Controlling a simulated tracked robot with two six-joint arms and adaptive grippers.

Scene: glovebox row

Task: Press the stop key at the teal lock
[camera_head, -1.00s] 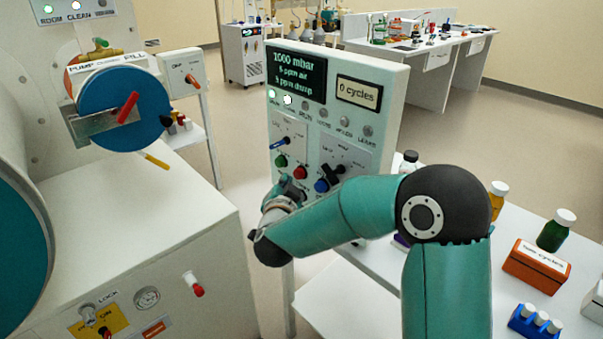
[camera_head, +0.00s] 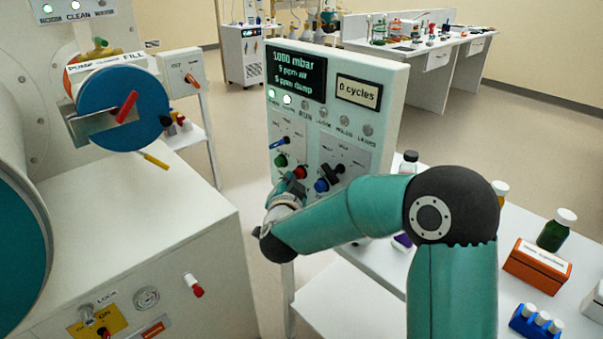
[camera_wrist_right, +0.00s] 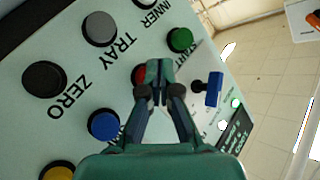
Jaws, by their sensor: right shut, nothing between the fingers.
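The control panel (camera_head: 338,120) stands upright in the middle, with a green key (camera_head: 281,160), a red key (camera_head: 300,172) and a blue key (camera_head: 321,185) low on its face. My right gripper (camera_head: 295,184) is shut and empty, just in front of the red key. In the right wrist view the shut fingertips (camera_wrist_right: 159,70) overlap the red key (camera_wrist_right: 139,75) and hide part of it and its label. Whether they touch it I cannot tell. The green key (camera_wrist_right: 180,40) there is labelled START. A blue-teal round door (camera_head: 125,105) is at the left. My left gripper is out of view.
In the right wrist view, a blue key (camera_wrist_right: 103,124), a black ZERO key (camera_wrist_right: 43,79) and a blue switch (camera_wrist_right: 214,89) surround the fingers. A white bench with bottles and an orange box (camera_head: 537,267) stands right. A red-tipped handle (camera_head: 194,285) juts out at lower left.

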